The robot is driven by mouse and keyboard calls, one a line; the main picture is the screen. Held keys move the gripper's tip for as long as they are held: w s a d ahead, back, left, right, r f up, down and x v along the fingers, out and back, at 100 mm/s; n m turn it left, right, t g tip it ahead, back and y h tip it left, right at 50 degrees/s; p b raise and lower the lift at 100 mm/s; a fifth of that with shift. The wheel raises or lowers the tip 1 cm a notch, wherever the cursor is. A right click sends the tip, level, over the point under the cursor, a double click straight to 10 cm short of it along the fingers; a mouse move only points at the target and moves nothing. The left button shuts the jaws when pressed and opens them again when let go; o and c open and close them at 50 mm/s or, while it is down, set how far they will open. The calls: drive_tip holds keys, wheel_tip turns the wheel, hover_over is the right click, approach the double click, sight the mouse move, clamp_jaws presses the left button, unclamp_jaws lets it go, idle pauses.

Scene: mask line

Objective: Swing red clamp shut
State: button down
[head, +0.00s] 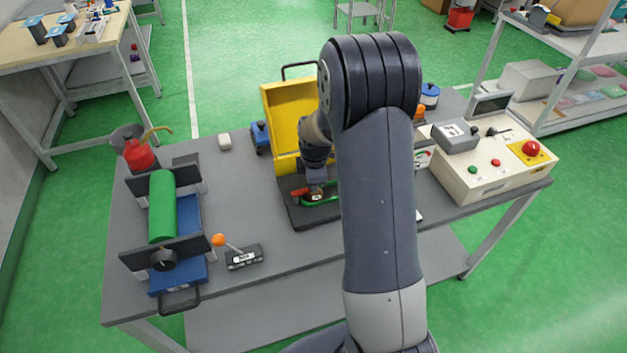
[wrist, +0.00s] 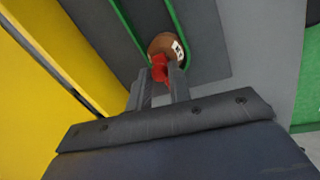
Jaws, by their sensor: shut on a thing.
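The red clamp (head: 300,192) sits on a dark base plate (head: 297,217) in front of the yellow case, beside a green curved frame (head: 322,201). In the wrist view, its red end (wrist: 159,66) lies between the fingertips of my gripper (wrist: 160,82), which is shut on it. A brown round part with a white label (wrist: 177,48) lies just beyond the fingertips, inside the green frame (wrist: 186,25). My gripper (head: 316,190) comes down from above in the head view. My arm hides the right side of the base plate.
The open yellow case (head: 283,115) stands close behind the gripper. A green roller (head: 162,207) on a blue stand is at the left, with an orange-knobbed lever box (head: 244,257) in front. A control box with a red button (head: 531,147) is at the right. The table's front middle is clear.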

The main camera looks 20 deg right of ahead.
drive_tip(key=shift+r, duration=0.1)
drive_tip(key=c, duration=1.3)
unclamp_jaws()
wheel_tip(320, 180, up, 10)
drive_tip(key=s+b, duration=0.1)
drive_tip(key=s, duration=0.1)
drive_tip(key=shift+a+r, duration=0.25)
drive_tip(key=shift+f, duration=0.1)
drive_tip(key=f, duration=0.3)
drive_tip(key=w+f, duration=0.1)
drive_tip(key=f, duration=0.3)
drive_tip(key=w+f+p, duration=0.1)
drive_tip(key=f, duration=0.2)
drive_tip(key=shift+d+f, duration=0.25)
drive_tip(key=shift+r, duration=0.1)
